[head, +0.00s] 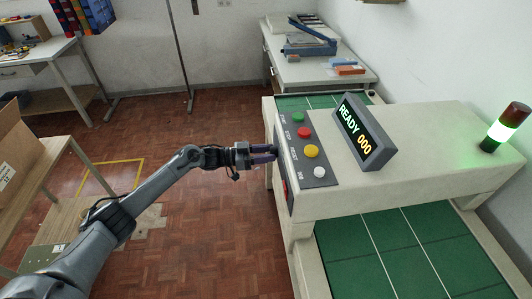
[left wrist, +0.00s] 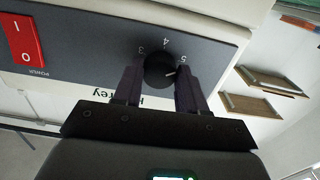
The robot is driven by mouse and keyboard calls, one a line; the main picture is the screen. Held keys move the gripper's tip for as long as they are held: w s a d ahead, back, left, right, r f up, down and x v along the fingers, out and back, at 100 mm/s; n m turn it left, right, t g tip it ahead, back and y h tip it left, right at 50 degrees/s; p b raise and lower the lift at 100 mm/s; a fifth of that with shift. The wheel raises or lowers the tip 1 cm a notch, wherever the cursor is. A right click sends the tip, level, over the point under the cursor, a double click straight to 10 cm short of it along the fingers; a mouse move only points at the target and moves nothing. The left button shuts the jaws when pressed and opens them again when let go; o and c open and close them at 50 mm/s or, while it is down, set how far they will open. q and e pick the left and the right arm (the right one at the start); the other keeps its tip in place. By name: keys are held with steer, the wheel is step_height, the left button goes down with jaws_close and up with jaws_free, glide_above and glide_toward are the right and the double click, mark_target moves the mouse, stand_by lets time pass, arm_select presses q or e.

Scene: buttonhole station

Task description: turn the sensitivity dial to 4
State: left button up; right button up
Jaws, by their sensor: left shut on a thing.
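The sensitivity dial (left wrist: 159,71) is a round black knob on a dark grey panel (left wrist: 95,45), seen in the left wrist view. The numbers 3, 4 and 5 show around its edge. A pale mark on the knob appears to point toward the 5. My left gripper (left wrist: 160,85) is shut on the dial, with one dark finger on each side. In the head view my left gripper (head: 270,153) meets the front face of the machine (head: 415,140), and the dial is hidden there. My right gripper is not in view.
A red power switch (left wrist: 22,40) sits on the same panel. Green, red, yellow and white buttons (head: 311,151) are on the machine's top, beside a display (head: 363,135) reading READY 000. A lamp (head: 505,125) glows green.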

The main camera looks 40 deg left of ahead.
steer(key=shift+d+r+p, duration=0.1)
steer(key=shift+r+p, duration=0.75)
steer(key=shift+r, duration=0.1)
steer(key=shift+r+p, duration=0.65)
steer(key=shift+p, duration=0.05)
arm_select(q)
steer(key=shift+n+p, duration=0.9)
steer(key=shift+n, duration=4.8)
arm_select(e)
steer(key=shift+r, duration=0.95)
arm_select(q)
steer(key=o, duration=1.1)
steer(key=shift+c, duration=0.2)
steer(key=shift+s, duration=0.1)
